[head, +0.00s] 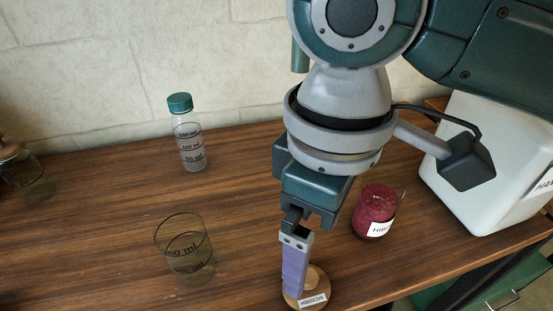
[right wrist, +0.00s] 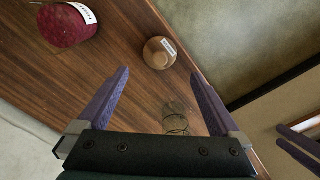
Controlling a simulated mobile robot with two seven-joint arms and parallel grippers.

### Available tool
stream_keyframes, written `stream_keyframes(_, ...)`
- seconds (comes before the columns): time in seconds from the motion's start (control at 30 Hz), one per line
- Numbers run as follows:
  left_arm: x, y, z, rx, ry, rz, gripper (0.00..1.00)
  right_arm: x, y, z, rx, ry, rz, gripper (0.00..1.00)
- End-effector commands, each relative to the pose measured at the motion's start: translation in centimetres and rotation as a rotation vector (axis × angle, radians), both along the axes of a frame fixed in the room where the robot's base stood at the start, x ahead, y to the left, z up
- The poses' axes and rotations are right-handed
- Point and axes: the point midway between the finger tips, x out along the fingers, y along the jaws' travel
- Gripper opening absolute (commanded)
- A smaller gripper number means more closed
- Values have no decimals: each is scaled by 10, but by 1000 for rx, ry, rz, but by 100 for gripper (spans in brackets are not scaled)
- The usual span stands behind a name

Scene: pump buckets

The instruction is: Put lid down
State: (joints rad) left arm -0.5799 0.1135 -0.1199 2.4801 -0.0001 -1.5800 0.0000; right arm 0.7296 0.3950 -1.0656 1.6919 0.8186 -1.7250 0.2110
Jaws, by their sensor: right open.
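A round wooden lid (head: 320,283) with a knob and a white label lies on the table near its front edge. It also shows in the right wrist view (right wrist: 156,57), just beyond the fingertips. My right gripper (head: 293,290) points down at the lid, open, with its purple fingers apart and nothing between them. In the head view its near finger covers part of the lid. A red-filled glass jar (head: 376,212) with a white label stands without a lid to the right of the gripper; it also shows in the right wrist view (right wrist: 66,24).
An empty glass beaker (head: 184,250) stands left of the gripper. A green-capped bottle (head: 188,135) stands behind it. Another glass with a wooden lid (head: 22,172) is at the far left. A white container (head: 480,160) stands at the right. The table's left middle is clear.

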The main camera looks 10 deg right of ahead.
Motion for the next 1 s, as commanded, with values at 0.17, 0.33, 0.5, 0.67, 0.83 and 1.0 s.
stream_keyframes(0.17,0,0,9,0,0,0,50,0,0,29,1,-1,-1,100)
stream_keyframes(0.33,0,0,9,1,0,-1,50,0,0,36,0,1,0,100)
stream_keyframes(0.5,0,1,9,5,0,-4,50,-10,12,30,49,-2,5,100)
stream_keyframes(0.67,0,2,9,8,0,-6,50,-37,42,19,220,-44,-37,100)
stream_keyframes(0.83,0,3,9,10,1,-7,50,-59,35,12,352,-140,-237,100)
stream_keyframes(1.0,0,3,9,10,1,-7,50,-85,-23,1,290,-230,-479,100)
